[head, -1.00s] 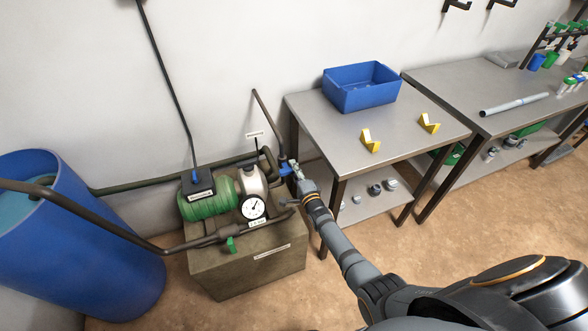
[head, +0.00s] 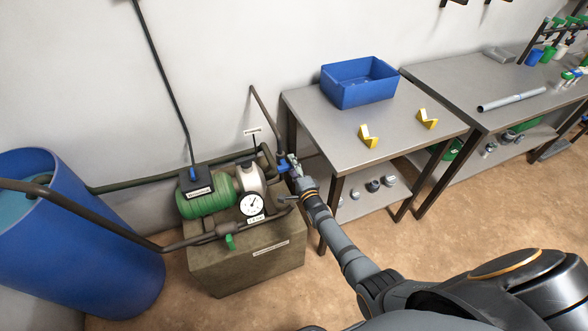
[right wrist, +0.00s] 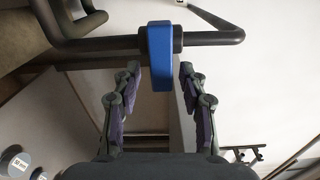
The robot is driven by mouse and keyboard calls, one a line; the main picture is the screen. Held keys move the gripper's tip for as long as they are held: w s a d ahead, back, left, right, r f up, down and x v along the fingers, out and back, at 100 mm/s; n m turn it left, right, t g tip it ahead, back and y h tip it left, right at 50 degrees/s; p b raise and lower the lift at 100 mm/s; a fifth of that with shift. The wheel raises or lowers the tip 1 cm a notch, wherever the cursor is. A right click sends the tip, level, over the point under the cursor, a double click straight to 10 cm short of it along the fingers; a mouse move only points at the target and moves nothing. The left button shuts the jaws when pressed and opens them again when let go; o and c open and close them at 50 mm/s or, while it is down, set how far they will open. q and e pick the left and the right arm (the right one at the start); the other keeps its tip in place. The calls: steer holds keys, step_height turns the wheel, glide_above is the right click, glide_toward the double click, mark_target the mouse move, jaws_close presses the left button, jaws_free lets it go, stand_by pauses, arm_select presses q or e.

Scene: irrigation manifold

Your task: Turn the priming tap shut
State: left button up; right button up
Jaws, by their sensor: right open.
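A blue tap lever (head: 282,168) sits on the dark pipework just right of the pump. In the right wrist view the blue lever (right wrist: 160,50) stands upright in the picture on a dark horizontal pipe. My right gripper (head: 292,164) is at the lever. In the right wrist view its two fingers (right wrist: 159,70) are open, one to each side of the lever's lower end, with a visible gap on both sides. How deep the lever lies between the fingertips is hard to tell. A green lever (head: 230,242) hangs on the lower front pipe. My left gripper is not in view.
The green pump (head: 205,200) with a round gauge (head: 251,204) stands on a concrete block (head: 245,265). A blue barrel (head: 85,245) is at the left. A metal table (head: 335,140) with a blue bin (head: 358,84) and yellow brackets stands close right of my gripper.

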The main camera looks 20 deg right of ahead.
steer(key=s, duration=1.2)
steer(key=shift+d, duration=0.2)
steer(key=s+d+f+n+g+h+p, duration=0.1)
steer(key=s+f+n+g, duration=0.3)
steer(key=s+f, duration=0.5)
steer(key=s+d+f+n+g+p, duration=0.15)
steer(key=s+f+n+g, duration=0.3)
steer(key=f, duration=0.85)
steer(key=s+d+f+n+g, duration=0.1)
steer(key=s+f+n+g, duration=0.1)
steer(key=s, duration=0.8)
steer(key=s+d+f+n+g, duration=0.1)
steer(key=s+f+n+g, duration=0.2)
steer(key=s, duration=0.7)
steer(key=s+d+f+n+g, duration=0.1)
steer(key=s+f+n+g, duration=0.2)
steer(key=s+f+n, duration=0.2)
steer(key=s+f, duration=0.3)
steer(key=s, duration=0.2)
steer(key=shift+p, duration=0.35)
